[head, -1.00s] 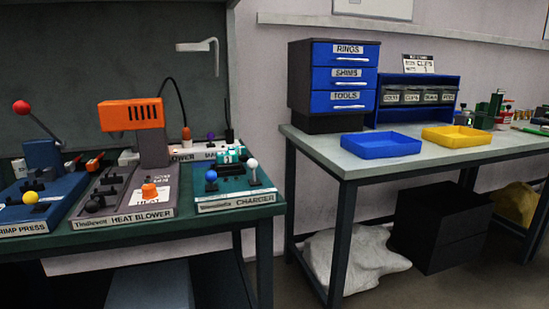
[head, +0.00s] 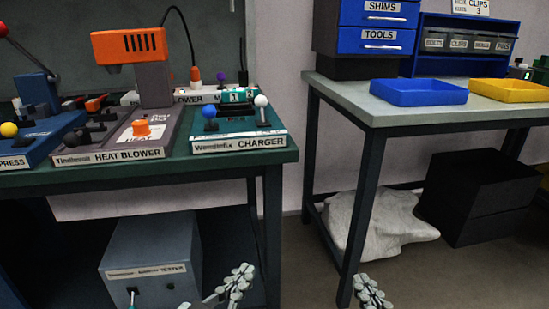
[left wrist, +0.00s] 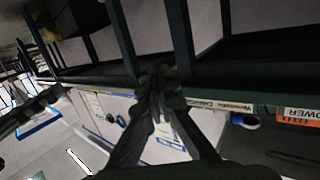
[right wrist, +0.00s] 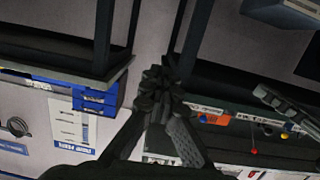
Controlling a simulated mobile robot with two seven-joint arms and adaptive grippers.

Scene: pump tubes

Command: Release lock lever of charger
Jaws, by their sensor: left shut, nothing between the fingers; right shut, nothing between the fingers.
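The charger (head: 240,144) is a teal unit at the right end of the green bench. It has a blue-knobbed lever (head: 210,112) on its left and a white-knobbed lever (head: 262,101) on its right, both standing up. I cannot tell which one is the lock lever. Its label also shows upside down in the left wrist view (left wrist: 232,105). My left gripper (head: 243,271) is shut and empty, low in front of the bench, well apart from the charger.
The heat blower (head: 112,155) stands left of the charger. A grey tester box (head: 150,255) sits under the green bench (head: 285,152). A grey table (head: 385,110) on the right carries a blue tray (head: 418,99) and a yellow tray (head: 500,98). The floor between is open.

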